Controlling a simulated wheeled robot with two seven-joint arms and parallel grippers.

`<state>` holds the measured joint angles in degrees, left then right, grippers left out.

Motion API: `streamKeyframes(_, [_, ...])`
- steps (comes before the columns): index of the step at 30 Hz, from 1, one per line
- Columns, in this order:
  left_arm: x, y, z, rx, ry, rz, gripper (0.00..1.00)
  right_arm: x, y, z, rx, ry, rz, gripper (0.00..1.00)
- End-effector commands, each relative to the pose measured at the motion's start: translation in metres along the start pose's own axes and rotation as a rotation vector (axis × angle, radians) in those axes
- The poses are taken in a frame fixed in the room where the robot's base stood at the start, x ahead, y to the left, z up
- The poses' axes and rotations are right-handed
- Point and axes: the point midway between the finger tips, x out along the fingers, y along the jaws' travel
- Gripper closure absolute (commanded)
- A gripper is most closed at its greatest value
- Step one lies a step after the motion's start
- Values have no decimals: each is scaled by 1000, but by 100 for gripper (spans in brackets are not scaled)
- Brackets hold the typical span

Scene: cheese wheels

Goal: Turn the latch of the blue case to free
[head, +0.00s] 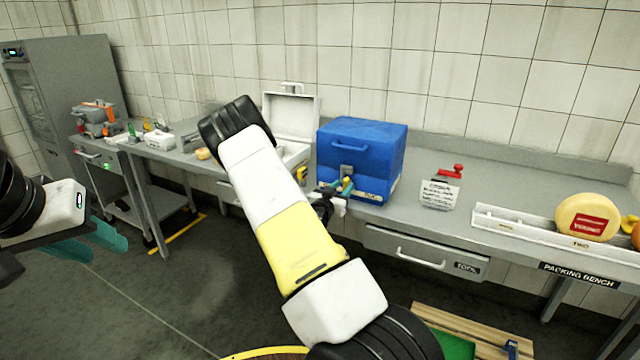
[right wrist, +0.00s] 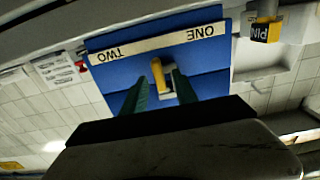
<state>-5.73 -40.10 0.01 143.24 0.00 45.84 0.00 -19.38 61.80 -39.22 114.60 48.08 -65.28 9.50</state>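The blue case (head: 362,150) stands closed on the bench, with a handle on its front. In the right wrist view the case front (right wrist: 205,85) appears upside down, with a pale strip reading ONE and TWO. The yellow latch lever (right wrist: 158,75) stands roughly upright in that view, beside a grey plate, between the words. My right gripper (right wrist: 160,88) is open, its teal fingers on either side of the lever. Contact cannot be made out. In the head view my right gripper (head: 342,188) is at the case's lower front. My left gripper (head: 98,245) appears open and empty, far from the case.
An open white case (head: 290,115) stands left of the blue one. To the right are a printed card (head: 440,194), a red object (head: 452,171), and a white rail (head: 530,228) with a cheese wheel (head: 587,217). A drawer (head: 425,252) lies below the bench top.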

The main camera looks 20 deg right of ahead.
Motion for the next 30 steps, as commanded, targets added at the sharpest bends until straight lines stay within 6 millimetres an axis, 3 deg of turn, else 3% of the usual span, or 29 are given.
streamKeyframes(4, [0, 0, 0, 0, 0, 0, 64, 10, 0, 0, 0, -1, 0, 65])
streamKeyframes(12, [0, 0, 0, 0, 0, 0, 64, 11, 0, 0, -1, -2, -1, 65])
streamKeyframes(18, [0, 0, 0, 0, 0, 0, 64, 11, 0, 0, -1, -2, -1, 100])
streamKeyframes(30, [0, 0, 0, 0, 0, 0, 64, 11, -1, 0, -33, -2, -1, 100])
